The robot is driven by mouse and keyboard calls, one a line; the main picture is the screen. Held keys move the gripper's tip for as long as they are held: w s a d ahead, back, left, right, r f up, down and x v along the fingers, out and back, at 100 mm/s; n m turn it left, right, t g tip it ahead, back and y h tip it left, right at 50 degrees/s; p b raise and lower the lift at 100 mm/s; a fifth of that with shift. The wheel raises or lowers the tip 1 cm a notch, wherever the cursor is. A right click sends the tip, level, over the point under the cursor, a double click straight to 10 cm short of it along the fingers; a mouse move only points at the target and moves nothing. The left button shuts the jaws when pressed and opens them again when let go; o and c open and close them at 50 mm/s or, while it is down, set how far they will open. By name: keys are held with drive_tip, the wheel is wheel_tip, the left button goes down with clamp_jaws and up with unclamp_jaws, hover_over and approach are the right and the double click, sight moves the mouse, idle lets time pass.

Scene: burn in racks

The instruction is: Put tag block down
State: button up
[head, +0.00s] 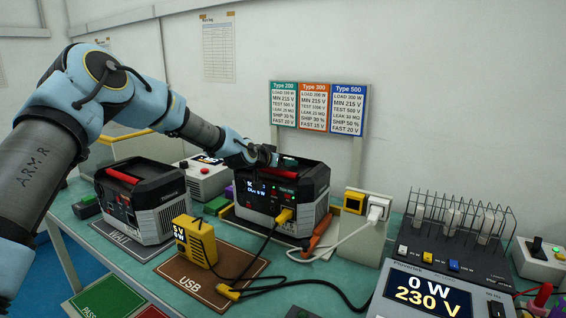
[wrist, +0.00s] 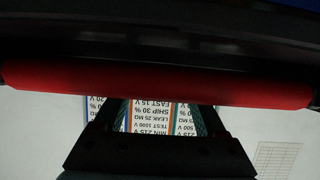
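My gripper (head: 268,157) is at the top of the right-hand dark power unit (head: 262,196), by its handle. In the wrist view, its two dark fingers (wrist: 162,112) stand apart, with the sign showing between them. A long red handle bar (wrist: 160,84) crosses the view and covers the fingertips, so I cannot see whether they hold anything. A small green piece (head: 289,162) shows just right of the gripper in the head view; I cannot tell whether it is the tag block or held. A green block (head: 216,205) lies left of the unit.
A second dark unit with a red handle (head: 123,176) stands left. A yellow USB tester (head: 194,241) stands in front, with black cables across the brown mat (head: 180,272). A white plug, wire rack (head: 455,222) and power meter (head: 428,294) are at right. Type signs (head: 314,106) stand behind.

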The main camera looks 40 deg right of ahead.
drive_tip(key=shift+r, duration=0.15)
drive_tip(key=b+v, duration=0.3)
drive_tip(key=v, duration=0.9)
drive_tip(key=shift+s, duration=0.1)
drive_tip(key=w+a+f+n+y, duration=0.2)
drive_tip(key=a+f+y, duration=0.1)
drive_tip(key=a, duration=0.8)
drive_tip(key=w+a+f+n+t+y, duration=0.1)
drive_tip(key=w+a+f+n+y, duration=0.15)
drive_tip(key=a, duration=0.95)
drive_tip(key=w+a+f+n+y, duration=0.2)
drive_tip(key=a+f+y, duration=0.2)
drive_tip(key=a, duration=0.7)
drive_tip(key=s+a+n+g+y, duration=0.1)
drive_tip(key=s+a, duration=0.3)
drive_tip(key=a, duration=0.4)
drive_tip(key=s+a+n+y, duration=0.1)
drive_tip(key=s+a+n, duration=0.3)
drive_tip(key=a, duration=0.4)
drive_tip(key=s+a+f+n+g+y, duration=0.1)
drive_tip(key=s+a, duration=0.3)
drive_tip(key=a, duration=0.4)
drive_tip(key=shift+s+a+n+g+y, duration=0.1)
drive_tip(key=shift+s+n+g+y, duration=0.2)
drive_tip(key=shift+n, duration=0.55)
